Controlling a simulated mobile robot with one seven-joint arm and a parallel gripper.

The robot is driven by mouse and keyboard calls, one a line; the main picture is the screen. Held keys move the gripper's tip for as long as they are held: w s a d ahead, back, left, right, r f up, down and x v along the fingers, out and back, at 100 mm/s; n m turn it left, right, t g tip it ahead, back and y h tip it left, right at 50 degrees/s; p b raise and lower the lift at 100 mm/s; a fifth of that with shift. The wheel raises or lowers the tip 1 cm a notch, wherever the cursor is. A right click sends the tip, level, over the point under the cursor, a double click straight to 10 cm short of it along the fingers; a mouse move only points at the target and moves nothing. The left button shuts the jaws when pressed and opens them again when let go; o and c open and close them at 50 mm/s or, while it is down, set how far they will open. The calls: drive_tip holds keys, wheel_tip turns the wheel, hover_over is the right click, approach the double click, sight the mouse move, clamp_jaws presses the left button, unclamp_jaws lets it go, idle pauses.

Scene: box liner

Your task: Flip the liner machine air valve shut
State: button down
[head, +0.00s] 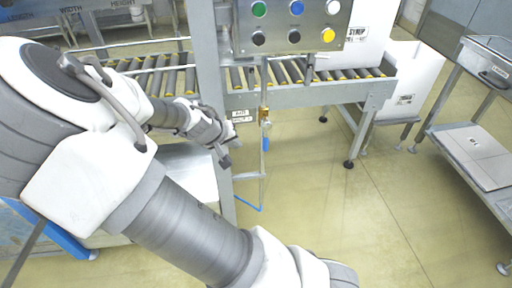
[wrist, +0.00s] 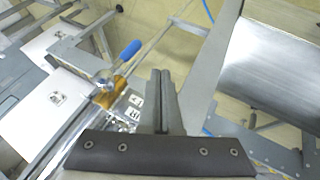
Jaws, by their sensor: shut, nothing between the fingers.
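The air valve has a brass body (head: 265,115) on a thin vertical pipe below the roller conveyor. Its blue lever handle (head: 266,144) points down, roughly along the pipe. In the wrist view the brass body (wrist: 108,97) and blue handle (wrist: 130,50) lie left of my fingers, with the handle roughly in line with the pipe. My gripper (head: 226,161) is left of the valve in the head view, apart from the handle. In the wrist view my gripper (wrist: 162,73) has its fingers together with nothing between them.
An air valve label (head: 240,116) is beside the valve. A control panel (head: 293,24) with several coloured buttons sits above the conveyor (head: 345,92). A grey post (head: 209,60) stands close to my gripper. A steel cart (head: 480,150) is at right. The floor right of the valve is clear.

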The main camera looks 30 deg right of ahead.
drive_tip(key=w+d+f+b, duration=0.2)
drive_tip(key=d+f+b, duration=0.2)
drive_tip(key=d+f, duration=0.2)
drive_tip(key=shift+w+d+b, duration=0.15)
drive_tip(key=shift+d+b, duration=0.2)
drive_tip(key=shift+d, duration=0.5)
